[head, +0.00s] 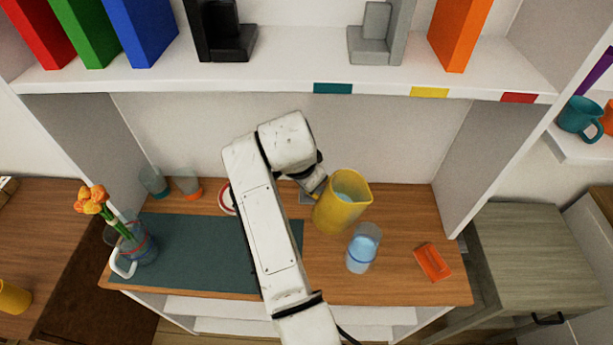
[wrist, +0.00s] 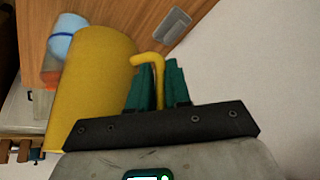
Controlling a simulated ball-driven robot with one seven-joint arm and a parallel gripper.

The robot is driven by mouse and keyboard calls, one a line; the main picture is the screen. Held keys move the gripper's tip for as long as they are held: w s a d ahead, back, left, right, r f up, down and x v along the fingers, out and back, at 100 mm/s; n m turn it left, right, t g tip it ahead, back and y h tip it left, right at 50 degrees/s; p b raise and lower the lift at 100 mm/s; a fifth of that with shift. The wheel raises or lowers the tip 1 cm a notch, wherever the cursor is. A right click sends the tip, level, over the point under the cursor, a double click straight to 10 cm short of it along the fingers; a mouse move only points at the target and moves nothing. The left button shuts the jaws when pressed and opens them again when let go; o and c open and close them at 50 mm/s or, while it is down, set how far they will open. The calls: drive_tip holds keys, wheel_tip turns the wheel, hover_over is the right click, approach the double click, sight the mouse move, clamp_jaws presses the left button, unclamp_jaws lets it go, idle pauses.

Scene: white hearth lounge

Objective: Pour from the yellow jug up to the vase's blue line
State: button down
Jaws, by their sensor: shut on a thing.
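The yellow jug (head: 335,213) is in the middle right of the head view, with pale blue liquid showing inside its mouth. My gripper (head: 317,187) comes from behind it on the left. In the wrist view my gripper (wrist: 160,80) is shut on the handle of the jug (wrist: 92,85). I cannot tell whether the jug's base touches the counter. The clear vase (head: 363,250) stands just in front and right of the jug, apart from my gripper. It holds pale blue liquid and has a blue line around it. The vase (wrist: 66,38) also shows beyond the jug in the wrist view.
An orange block (head: 433,262) lies right of the vase on the wooden counter (head: 400,285). A teal mat (head: 190,255) and a flower vessel (head: 138,248) are at left. Two glasses (head: 187,182) stand at the back. A shelf (head: 280,75) overhangs behind.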

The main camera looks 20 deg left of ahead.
drive_tip(key=shift+y, duration=0.4)
drive_tip(key=shift+a+f+b, duration=0.1)
drive_tip(key=shift+f+b, duration=0.7)
drive_tip(key=shift+f, duration=1.2)
drive_tip(key=shift+f+m+t+y+b, duration=0.2)
drive_tip(key=shift+m+t+y+b, duration=0.15)
drive_tip(key=shift+y+b, duration=0.7)
drive_tip(key=shift+d+r+t+y, duration=0.2)
drive_tip(key=shift+r+t+y, duration=0.15)
drive_tip(key=shift+r+y, duration=0.75)
drive_tip(key=shift+s+d+r+m+t+y+b, duration=0.1)
drive_tip(key=shift+d+r+m+t+y+b, duration=0.15)
drive_tip(key=shift+r+b, duration=0.3)
drive_tip(key=shift+s+d+r+m+y+b, duration=0.1)
drive_tip(key=shift+d+r+y+b, duration=0.1)
drive_tip(key=shift+r+y+b, duration=0.35)
drive_tip(key=shift+d+r+m+t+y+b, duration=0.1)
drive_tip(key=shift+d+r+t+y+b, duration=0.1)
drive_tip(key=shift+r+b, duration=0.4)
drive_tip(key=shift+s+d+r+m+t+y+b, duration=0.1)
drive_tip(key=shift+d+r+y+b, duration=0.2)
drive_tip(key=shift+r+b, duration=0.15)
drive_tip(key=shift+s+d+r+m+t+y+b, duration=0.1)
drive_tip(key=shift+d+r+t+y+b, duration=0.1)
drive_tip(key=shift+r+y+b, duration=0.2)
drive_tip(key=shift+d+r+m+t+y+b, duration=0.1)
drive_tip(key=shift+d+r+y+b, duration=0.15)
drive_tip(key=shift+r+b, duration=0.25)
drive_tip(key=shift+a+p, duration=0.1)
drive_tip(key=shift+p, duration=0.2)
